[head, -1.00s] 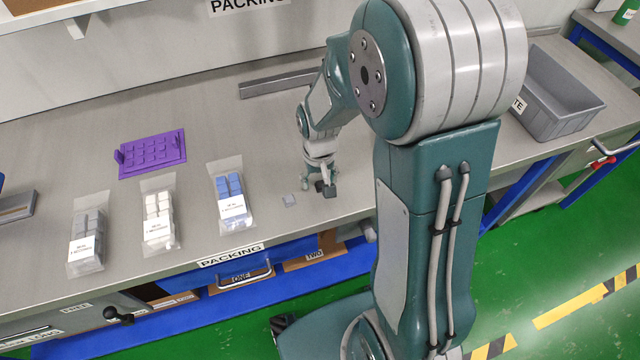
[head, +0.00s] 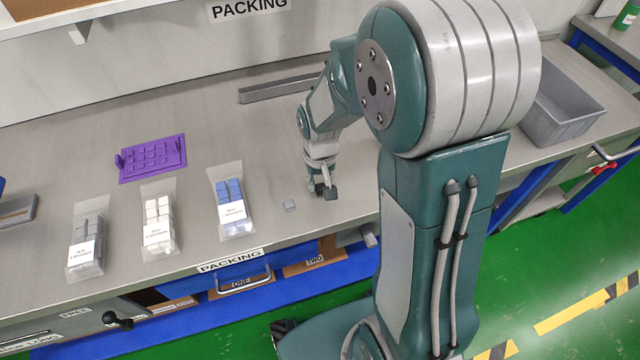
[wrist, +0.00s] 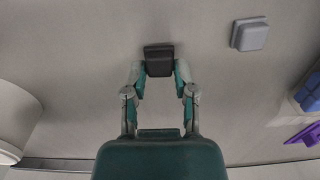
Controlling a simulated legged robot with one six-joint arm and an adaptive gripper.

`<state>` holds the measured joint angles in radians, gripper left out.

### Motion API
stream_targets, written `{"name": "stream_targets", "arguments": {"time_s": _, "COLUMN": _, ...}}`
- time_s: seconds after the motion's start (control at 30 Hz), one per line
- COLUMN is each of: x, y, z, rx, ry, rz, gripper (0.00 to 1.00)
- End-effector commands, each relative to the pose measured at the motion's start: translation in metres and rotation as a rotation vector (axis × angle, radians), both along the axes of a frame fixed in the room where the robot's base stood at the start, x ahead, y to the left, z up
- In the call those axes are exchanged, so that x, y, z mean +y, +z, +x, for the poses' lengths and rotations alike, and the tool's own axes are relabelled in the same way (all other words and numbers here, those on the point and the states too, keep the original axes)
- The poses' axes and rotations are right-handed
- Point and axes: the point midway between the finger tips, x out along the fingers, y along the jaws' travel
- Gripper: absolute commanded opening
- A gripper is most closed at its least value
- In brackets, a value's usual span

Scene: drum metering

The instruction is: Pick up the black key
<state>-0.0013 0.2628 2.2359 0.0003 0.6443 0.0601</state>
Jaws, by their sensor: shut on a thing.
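The black key (wrist: 159,60) is a small dark square cap. In the wrist view it sits between the two fingertips of my gripper (wrist: 158,70), which is shut on it. In the head view the black key (head: 331,193) shows at the tip of my gripper (head: 322,188), low over the bench near its front edge. I cannot tell whether it is clear of the bench top.
A loose grey key (head: 290,206) lies just left of my gripper and also shows in the wrist view (wrist: 249,34). Bags of blue (head: 231,208), white (head: 158,225) and grey keys (head: 86,240) lie further left. A purple plate (head: 152,157) lies behind them. A grey bin (head: 562,112) stands at right.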

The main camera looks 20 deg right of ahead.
Motion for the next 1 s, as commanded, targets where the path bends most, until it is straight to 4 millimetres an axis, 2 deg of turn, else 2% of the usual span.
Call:
{"name": "stream_targets", "arguments": {"time_s": 0.1, "x": 0.000, "y": 0.024, "z": 0.001, "rx": -0.008, "ry": 0.000, "rz": 0.000, "gripper": 0.18}}
{"name": "stream_targets", "arguments": {"time_s": 0.47, "x": -0.013, "y": 0.084, "z": -0.052, "rx": -0.008, "ry": -0.002, "rz": 0.000, "gripper": 0.18}}
{"name": "stream_targets", "arguments": {"time_s": 0.7, "x": -0.025, "y": 0.103, "z": -0.098, "rx": -0.006, "ry": -0.003, "rz": 0.000, "gripper": 0.18}}
{"name": "stream_targets", "arguments": {"time_s": 1.0, "x": -0.033, "y": 0.117, "z": -0.131, "rx": -0.003, "ry": -0.001, "rz": 0.000, "gripper": 0.18}}
